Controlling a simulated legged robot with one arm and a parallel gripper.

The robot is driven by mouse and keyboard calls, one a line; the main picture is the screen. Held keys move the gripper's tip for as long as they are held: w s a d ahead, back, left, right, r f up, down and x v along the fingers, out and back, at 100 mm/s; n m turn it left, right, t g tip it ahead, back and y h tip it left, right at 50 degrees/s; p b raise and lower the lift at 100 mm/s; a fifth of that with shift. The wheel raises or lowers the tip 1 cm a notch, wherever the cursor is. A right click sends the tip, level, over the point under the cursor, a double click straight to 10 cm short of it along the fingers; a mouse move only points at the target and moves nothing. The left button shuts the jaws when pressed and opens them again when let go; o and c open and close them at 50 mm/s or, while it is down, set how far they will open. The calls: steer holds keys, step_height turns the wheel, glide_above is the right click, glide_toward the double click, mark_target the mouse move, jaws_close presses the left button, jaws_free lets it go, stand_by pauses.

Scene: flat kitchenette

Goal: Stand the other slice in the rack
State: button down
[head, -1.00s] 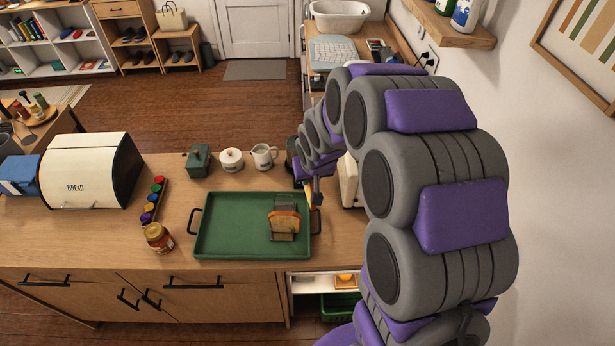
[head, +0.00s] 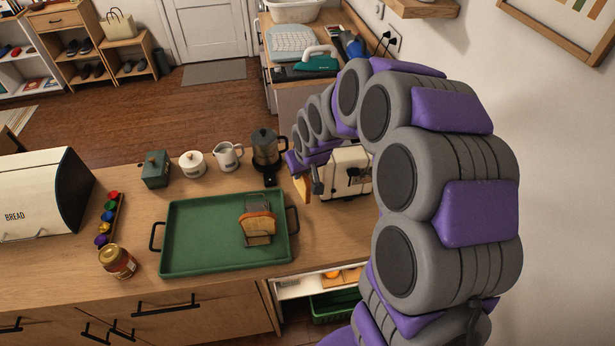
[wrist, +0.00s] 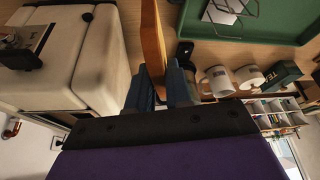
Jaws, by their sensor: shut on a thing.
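My gripper (wrist: 160,88) is shut on a slice of bread (wrist: 153,35), seen nearly edge-on in the wrist view. In the head view the held slice (head: 303,188) shows as a small orange-brown strip by my gripper (head: 309,182), just left of the cream toaster (head: 345,174). The wire rack (head: 258,240) stands on the green tray (head: 195,235), with one browned slice (head: 257,224) upright in it. The held slice is apart from the rack, to its right and farther back. Part of the rack (wrist: 232,14) also shows in the wrist view.
The toaster (wrist: 65,55) is close beside my gripper. The tray's left part is bare.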

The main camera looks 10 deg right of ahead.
steer(key=w+a+r+n+g+y, duration=0.2)
steer(key=a+r+n+g+y, duration=0.15)
steer(key=a+r+n, duration=0.8)
step_height(320, 180, down, 16)
steer(key=a+n+b, duration=0.2)
steer(key=b, duration=0.2)
steer(key=shift+s+r+n, duration=0.15)
steer(key=shift+n, duration=0.2)
steer(key=shift+g, duration=0.25)
